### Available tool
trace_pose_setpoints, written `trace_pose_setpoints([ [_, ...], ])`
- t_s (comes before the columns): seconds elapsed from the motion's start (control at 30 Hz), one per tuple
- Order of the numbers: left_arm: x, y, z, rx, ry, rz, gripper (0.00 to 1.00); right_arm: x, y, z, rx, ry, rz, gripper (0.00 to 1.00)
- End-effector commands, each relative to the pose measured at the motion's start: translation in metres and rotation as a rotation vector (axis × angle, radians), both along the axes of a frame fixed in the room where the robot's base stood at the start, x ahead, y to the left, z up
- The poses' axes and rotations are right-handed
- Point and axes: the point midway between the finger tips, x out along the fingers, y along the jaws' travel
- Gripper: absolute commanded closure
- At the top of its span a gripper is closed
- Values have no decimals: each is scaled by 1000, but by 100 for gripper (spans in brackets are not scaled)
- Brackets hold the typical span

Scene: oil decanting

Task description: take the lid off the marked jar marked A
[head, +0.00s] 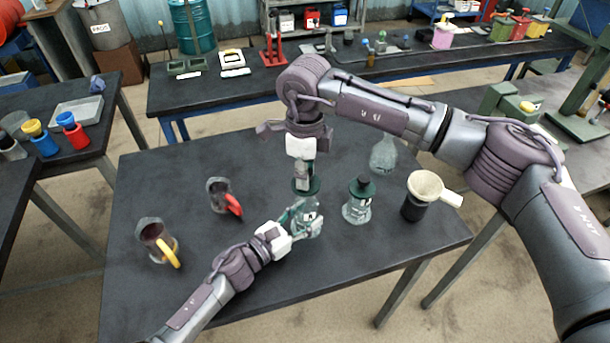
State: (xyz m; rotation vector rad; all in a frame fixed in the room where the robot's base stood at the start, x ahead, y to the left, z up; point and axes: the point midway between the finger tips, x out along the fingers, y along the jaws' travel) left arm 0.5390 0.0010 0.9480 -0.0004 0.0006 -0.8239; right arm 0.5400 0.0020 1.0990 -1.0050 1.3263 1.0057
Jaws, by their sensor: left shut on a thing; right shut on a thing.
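A clear glass jar (309,230) stands near the middle of the front table in the head view. My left gripper (303,221) is shut around its body from the front left. A dark green lid (313,188) is at the top of this jar. My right gripper (303,181) comes down from above and is shut on the lid's top. A second jar (355,211) with a green lid (362,187) stands just to the right. The marks on both jars are too small to read.
Two metal jugs, one with a red handle (233,206) and one with a yellow handle (167,252), stand left. A glass flask (383,157) and a cream funnel (425,186) over a black container (412,209) stand right. The table (150,190) is clear at far left.

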Motion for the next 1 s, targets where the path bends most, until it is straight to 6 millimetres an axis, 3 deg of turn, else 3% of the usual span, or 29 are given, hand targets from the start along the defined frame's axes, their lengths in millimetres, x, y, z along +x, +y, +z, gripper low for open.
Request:
trace_pose_setpoints([
  [0.03,0,0,0,-1,-1,0,43,0,0,0,0,0,0,100],
  [0.2,0,0,0,-1,-1,0,19,0,0,0,0,0,0,100],
  [0.57,-3,4,-1,1,1,0,19,0,0,-1,0,0,0,100],
  [1.0,-60,64,-1,1,2,0,19,0,0,0,0,0,0,100],
])
